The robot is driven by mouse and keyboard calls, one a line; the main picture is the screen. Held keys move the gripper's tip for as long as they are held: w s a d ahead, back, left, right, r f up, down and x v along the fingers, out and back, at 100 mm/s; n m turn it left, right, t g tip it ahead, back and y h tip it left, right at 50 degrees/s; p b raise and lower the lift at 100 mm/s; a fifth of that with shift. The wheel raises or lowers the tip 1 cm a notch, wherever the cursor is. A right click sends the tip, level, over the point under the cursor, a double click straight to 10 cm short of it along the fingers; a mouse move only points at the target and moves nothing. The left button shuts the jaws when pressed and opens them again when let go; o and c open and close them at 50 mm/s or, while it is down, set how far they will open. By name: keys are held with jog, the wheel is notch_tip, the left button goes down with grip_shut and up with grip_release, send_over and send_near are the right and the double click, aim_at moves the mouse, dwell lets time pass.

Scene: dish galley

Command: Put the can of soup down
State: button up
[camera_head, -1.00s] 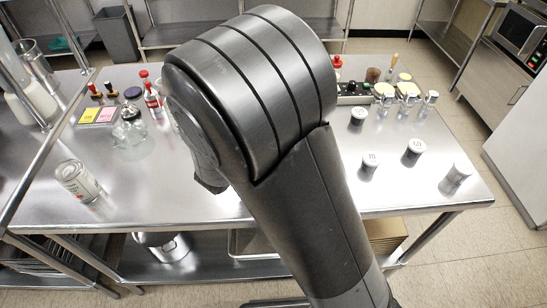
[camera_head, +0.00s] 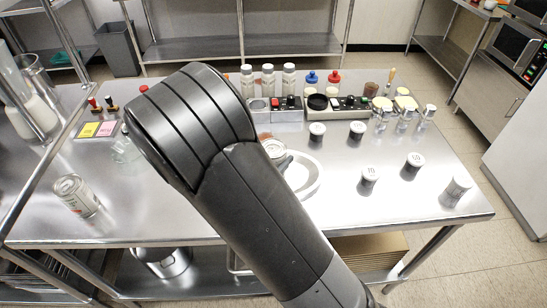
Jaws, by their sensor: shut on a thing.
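My arm fills the middle of the head view and hides my gripper, so what it holds does not show. A can with a pale label (camera_head: 77,196) stands on the left part of the steel table, near its front edge and apart from my arm. Another round container with a pale top (camera_head: 273,149) shows partly past the right side of my arm, by a white ring-shaped dish (camera_head: 314,178). I cannot tell which of the two is the soup, or whether the second one is held.
Several grey pots with pale lids (camera_head: 369,178) stand on the right of the steel table (camera_head: 420,215). A condiment rack (camera_head: 290,112) and white bottles (camera_head: 268,78) stand at the back. A glass jar (camera_head: 124,148) is left of my arm. The front left-centre is clear.

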jog(key=shift+f, duration=0.3)
jog(key=shift+f, duration=0.1)
jog(key=o, duration=1.3)
jog(key=shift+s+a, duration=0.2)
jog(key=shift+a, duration=0.05)
jog(key=v, duration=1.1)
jog(key=shift+s, duration=0.25)
jog(key=shift+a, duration=0.1)
